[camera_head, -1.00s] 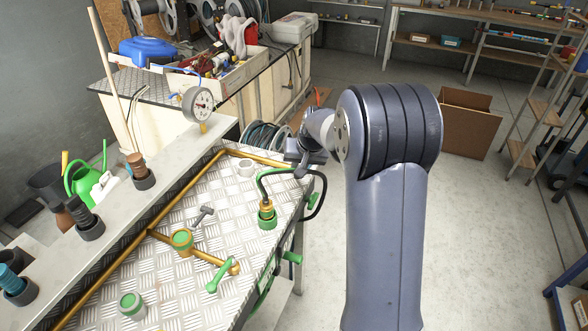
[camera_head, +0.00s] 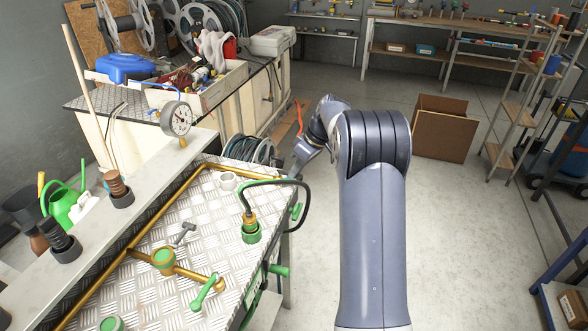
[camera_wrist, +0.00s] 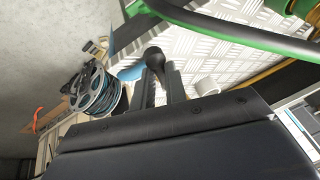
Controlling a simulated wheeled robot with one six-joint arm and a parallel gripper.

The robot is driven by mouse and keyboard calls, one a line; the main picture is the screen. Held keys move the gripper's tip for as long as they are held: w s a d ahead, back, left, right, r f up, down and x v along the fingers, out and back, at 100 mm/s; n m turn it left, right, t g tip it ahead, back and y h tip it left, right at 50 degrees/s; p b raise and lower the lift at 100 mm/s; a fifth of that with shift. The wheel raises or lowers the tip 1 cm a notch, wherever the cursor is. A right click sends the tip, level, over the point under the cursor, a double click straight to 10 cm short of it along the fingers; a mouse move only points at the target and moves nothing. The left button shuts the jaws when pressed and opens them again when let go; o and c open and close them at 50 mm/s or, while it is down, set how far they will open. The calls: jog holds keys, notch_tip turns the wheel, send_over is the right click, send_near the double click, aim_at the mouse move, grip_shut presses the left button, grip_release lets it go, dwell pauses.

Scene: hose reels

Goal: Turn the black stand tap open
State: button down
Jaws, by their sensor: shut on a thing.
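My gripper (camera_head: 299,169) is at the far right corner of the metal bench, partly hidden in the head view. In the wrist view my gripper (camera_wrist: 157,88) is shut on a black, round-ended handle (camera_wrist: 153,56), which stands between the two fingers. I cannot make out the rest of the black stand tap.
The patterned metal bench (camera_head: 215,222) carries a brass pipe (camera_head: 180,201), a green lever (camera_head: 204,291) and a white cup (camera_head: 227,181). A hose reel (camera_wrist: 97,90) lies beyond the gripper. An open cardboard box (camera_head: 443,133) stands on the floor, which is mostly clear.

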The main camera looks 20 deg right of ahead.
jog(key=shift+w+d+n+g+p, duration=0.25)
jog(key=shift+n+p, duration=0.1)
jog(key=shift+n, duration=0.25)
jog(key=shift+w+d+n+g+p, duration=0.15)
jog(key=shift+w+n+g+p, duration=0.15)
jog(key=shift+n, duration=0.3)
jog(key=c, duration=1.4)
grip_release()
jog(key=shift+c, duration=0.2)
jog(key=v, duration=1)
jog(key=shift+d+r, duration=0.25)
jog(key=shift+d, duration=0.1)
jog(key=shift+s+f, duration=0.1)
jog(key=shift+f, duration=0.05)
